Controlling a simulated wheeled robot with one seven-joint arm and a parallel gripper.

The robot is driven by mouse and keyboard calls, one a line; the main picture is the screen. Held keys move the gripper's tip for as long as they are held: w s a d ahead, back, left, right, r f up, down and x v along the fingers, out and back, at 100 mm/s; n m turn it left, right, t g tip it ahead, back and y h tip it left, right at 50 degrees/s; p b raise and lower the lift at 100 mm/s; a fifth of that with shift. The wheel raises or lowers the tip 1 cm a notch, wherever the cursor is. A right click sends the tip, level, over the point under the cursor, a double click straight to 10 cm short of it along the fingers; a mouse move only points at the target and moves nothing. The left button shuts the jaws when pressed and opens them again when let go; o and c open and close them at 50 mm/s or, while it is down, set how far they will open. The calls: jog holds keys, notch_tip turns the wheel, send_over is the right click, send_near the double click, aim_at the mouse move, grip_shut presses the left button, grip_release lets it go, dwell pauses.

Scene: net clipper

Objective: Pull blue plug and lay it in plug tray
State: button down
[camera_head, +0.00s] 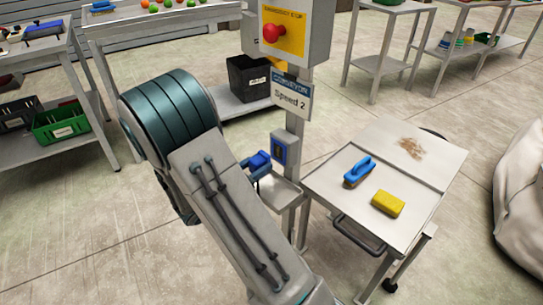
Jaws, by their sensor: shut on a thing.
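The blue plug (261,158) shows just left of the post, beside the blue-faced socket box (280,149). A small gap seems to show between plug and socket. My gripper (257,171) shows only in part past the edge of my arm, and it is shut on the blue plug. Its fingertips are small and partly hidden. The grey plug tray (286,192) is fixed low on the post, below and right of the plug. The visible part of the tray is bare; its left end is hidden by my arm.
A red emergency stop button (269,33) and a "Speed 2" sign (291,99) are above on the post. A metal cart (330,179) at right holds a blue brush (359,170) and a yellow sponge (388,203). A black bin (249,78) stands on a shelf behind.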

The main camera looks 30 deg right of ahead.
jog(key=b, duration=0.6)
send_over(271, 195)
jog(key=v, duration=0.5)
notch_tip(271, 195, down, 10)
jog(key=shift+w, duration=0.1)
jog(key=shift+x, duration=2.5)
jog(key=shift+f+b, duration=0.8)
jog(key=shift+f, duration=0.65)
dwell(0.7)
jog(key=c, duration=0.9)
grip_release()
jog(key=shift+o, duration=0.2)
